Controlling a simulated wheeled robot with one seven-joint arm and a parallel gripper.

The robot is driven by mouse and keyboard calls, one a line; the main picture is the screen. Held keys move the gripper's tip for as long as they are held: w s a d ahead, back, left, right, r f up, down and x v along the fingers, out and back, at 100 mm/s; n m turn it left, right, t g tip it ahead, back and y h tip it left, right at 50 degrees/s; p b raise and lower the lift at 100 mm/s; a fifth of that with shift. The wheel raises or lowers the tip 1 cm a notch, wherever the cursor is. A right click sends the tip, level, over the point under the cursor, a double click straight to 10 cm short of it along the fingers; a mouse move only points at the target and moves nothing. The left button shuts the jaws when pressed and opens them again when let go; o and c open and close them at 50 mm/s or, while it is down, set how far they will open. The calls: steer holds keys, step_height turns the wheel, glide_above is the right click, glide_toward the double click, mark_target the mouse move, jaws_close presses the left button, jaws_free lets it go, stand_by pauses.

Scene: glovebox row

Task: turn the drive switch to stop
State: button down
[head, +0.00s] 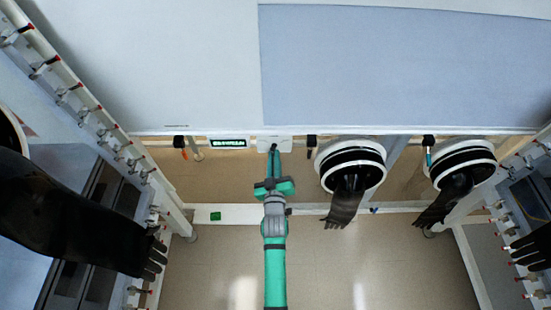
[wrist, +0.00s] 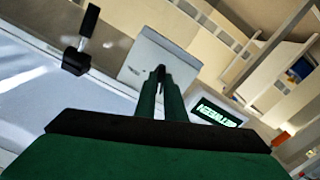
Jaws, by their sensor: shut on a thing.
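The drive switch housing is a small pale box (head: 262,143) on the front edge of the glovebox, right of a lit green display. In the wrist view the pale box (wrist: 143,52) lies just beyond my fingertips. My gripper (head: 274,150) reaches up to this box. In the wrist view my gripper (wrist: 160,76) has its two green fingers closed together on a small dark part at the box's face, which seems to be the switch knob. The fingers hide most of the knob, so its pointing direction cannot be read.
A green-lit display (head: 228,143) is left of the box; it also shows in the wrist view (wrist: 218,115). A black handle (wrist: 83,45) hangs on the other side. Black gloves hang from round ports (head: 350,160) to the right, and a large black glove (head: 75,225) reaches in at left.

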steer(key=shift+d+m, duration=0.1)
steer(key=shift+m, duration=2)
steer(key=c, duration=1.8)
jaws_free()
steer(key=shift+c, duration=0.2)
steer(key=shift+w, duration=0.1)
steer(key=s, duration=1)
steer(key=shift+s, duration=0.4)
